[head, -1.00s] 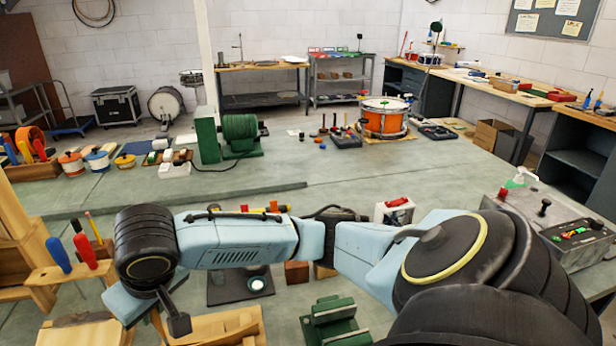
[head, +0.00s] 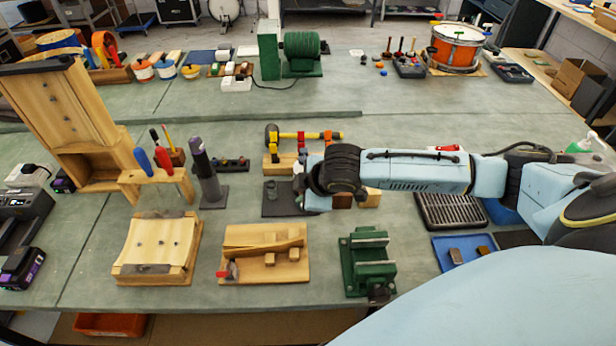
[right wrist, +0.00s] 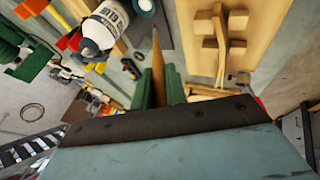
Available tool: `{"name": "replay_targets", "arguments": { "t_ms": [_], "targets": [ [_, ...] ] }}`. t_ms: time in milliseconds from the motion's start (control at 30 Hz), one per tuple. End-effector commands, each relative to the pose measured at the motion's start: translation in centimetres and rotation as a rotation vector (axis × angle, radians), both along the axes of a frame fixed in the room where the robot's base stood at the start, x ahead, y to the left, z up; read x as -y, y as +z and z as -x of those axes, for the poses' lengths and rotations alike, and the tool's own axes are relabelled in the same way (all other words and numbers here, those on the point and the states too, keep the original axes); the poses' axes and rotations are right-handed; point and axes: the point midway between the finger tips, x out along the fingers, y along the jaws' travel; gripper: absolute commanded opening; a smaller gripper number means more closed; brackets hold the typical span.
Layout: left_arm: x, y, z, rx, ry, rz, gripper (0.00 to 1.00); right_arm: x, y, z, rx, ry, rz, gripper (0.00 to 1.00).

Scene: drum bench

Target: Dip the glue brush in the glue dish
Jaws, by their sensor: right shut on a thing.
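My right arm crosses the head view from the right, and its wrist is over the dark mat (head: 285,208). In the right wrist view, my right gripper (right wrist: 162,80) has its green fingers closed on a thin wooden stick, which I take to be the glue brush (right wrist: 157,60). A small grey round dish (head: 271,190), likely the glue dish, stands on the mat just left of my right wrist. It also seems to show in the right wrist view (right wrist: 146,6), apart from the brush. My left gripper is out of view.
A white glue bottle (right wrist: 105,25) is close by in the right wrist view. A wooden jig (head: 265,258), a green vise (head: 368,265) and a tool rack (head: 150,178) stand around the mat. A dark post (head: 205,175) is to its left.

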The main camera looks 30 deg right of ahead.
Motion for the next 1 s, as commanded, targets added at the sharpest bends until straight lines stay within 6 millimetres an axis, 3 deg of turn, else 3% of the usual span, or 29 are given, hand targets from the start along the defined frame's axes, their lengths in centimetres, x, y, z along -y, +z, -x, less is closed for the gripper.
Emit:
{"name": "replay_targets", "arguments": {
  "t_ms": [100, 267, 800, 1000],
  "targets": [
    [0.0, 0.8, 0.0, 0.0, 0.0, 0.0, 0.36, 0.7, -0.1, 0.2, 0.024, 0.069, 0.018, 0.0],
    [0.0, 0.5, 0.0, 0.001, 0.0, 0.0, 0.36, 0.9, -0.5, 0.1, 0.037, 0.099, 0.024, 0.0],
    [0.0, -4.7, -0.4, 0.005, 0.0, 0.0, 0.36, 1.9, -4.5, -1.6, 0.037, 0.096, 0.021, 0.0],
    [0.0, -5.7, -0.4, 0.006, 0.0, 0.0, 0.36, 2.2, -5.3, -2.0, 0.037, 0.097, 0.022, 0.0]
  ]
}}
